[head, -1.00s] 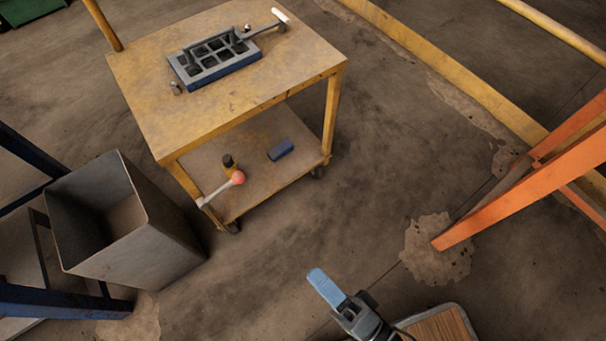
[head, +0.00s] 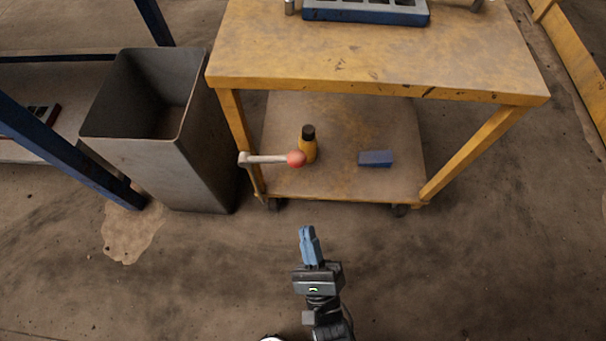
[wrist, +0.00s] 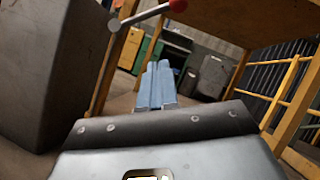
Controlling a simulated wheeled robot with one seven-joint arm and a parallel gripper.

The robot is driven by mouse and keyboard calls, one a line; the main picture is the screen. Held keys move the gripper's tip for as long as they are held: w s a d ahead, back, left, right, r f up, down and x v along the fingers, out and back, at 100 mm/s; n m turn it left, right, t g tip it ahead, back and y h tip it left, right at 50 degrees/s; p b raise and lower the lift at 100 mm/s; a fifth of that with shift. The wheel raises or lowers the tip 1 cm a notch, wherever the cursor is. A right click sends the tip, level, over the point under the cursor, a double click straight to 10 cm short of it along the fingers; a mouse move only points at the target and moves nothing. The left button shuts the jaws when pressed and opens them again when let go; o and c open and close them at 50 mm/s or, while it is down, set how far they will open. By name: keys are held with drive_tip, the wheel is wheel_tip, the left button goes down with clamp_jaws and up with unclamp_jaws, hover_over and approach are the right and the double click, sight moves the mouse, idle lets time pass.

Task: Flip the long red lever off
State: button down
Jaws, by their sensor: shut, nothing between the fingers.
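The lever (head: 268,159) has a pale metal rod and a red ball knob at its right end. In the head view it lies about level, its pivot at the cart's left front leg. The wrist view shows its rod (wrist: 148,14) near the top edge, sloping up to the red knob at the right. My gripper (head: 307,232) has blue fingers pressed together with nothing between them. It is over the floor in front of the cart, apart from the lever. The fingers (wrist: 156,68) point forward in the wrist view, below the lever.
A grey bin (head: 165,155) stands at the left. The floor right of my gripper is clear.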

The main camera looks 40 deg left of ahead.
sight(269, 160)
idle(0.3)
drive_tip(key=s+r+b+x, duration=0.1)
drive_tip(key=s+r+x, duration=0.1)
drive_tip(key=x, duration=1)
drive_tip(key=shift+w+a+r, duration=0.2)
drive_tip(key=shift+a, duration=0.25)
drive_tip(key=shift+r, duration=0.1)
